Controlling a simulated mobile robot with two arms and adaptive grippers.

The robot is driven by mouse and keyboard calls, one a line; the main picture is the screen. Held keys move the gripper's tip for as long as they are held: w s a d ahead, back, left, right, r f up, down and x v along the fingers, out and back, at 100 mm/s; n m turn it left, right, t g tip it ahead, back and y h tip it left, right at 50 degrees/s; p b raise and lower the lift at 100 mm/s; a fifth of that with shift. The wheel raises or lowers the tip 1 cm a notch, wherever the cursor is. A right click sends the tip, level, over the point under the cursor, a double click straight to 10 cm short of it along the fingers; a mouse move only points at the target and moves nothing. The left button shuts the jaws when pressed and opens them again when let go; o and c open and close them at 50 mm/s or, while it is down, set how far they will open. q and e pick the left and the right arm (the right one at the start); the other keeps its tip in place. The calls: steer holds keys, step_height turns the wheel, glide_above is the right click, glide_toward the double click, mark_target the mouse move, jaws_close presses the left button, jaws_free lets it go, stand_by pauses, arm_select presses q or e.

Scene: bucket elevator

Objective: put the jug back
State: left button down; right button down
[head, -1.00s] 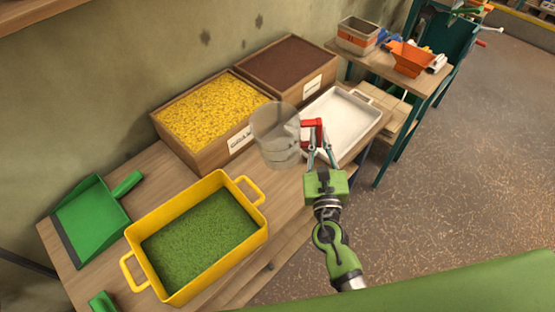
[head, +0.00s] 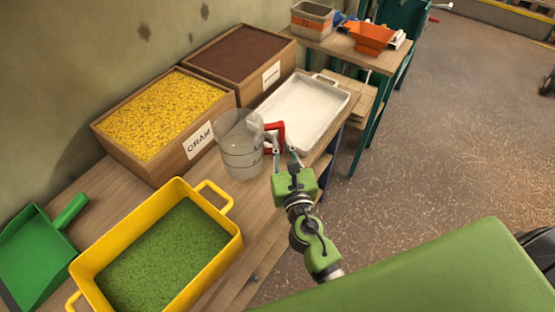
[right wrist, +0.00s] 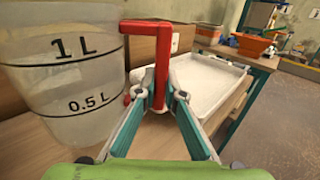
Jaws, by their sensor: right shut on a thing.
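The jug (head: 240,152) is a clear, see-through vessel with a red handle (head: 275,136). It is upright over the wooden bench, in front of the crate of yellow grain and left of the white tray. My right gripper (head: 284,158) is shut on the red handle from the right. In the right wrist view the jug (right wrist: 62,85) fills the left side, with black 1 L and 0.5 L marks, and the fingers (right wrist: 160,100) close on the handle's upright bar. I cannot tell whether its base touches the bench. My left gripper is out of view.
The grain crate (head: 190,150) and a crate of brown stuff (head: 285,62) stand along the wall. The white tray (head: 300,112) is to the right. A yellow tray of green stuff (head: 232,235) and a green dustpan (head: 35,255) are at left. Bare bench shows around the jug.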

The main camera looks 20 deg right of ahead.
steer(key=shift+f+b, duration=1.2)
steer(key=shift+f, duration=0.8)
steer(key=shift+f, duration=0.2)
steer(key=c, duration=2.1)
jaws_free()
steer(key=shift+c, duration=0.2)
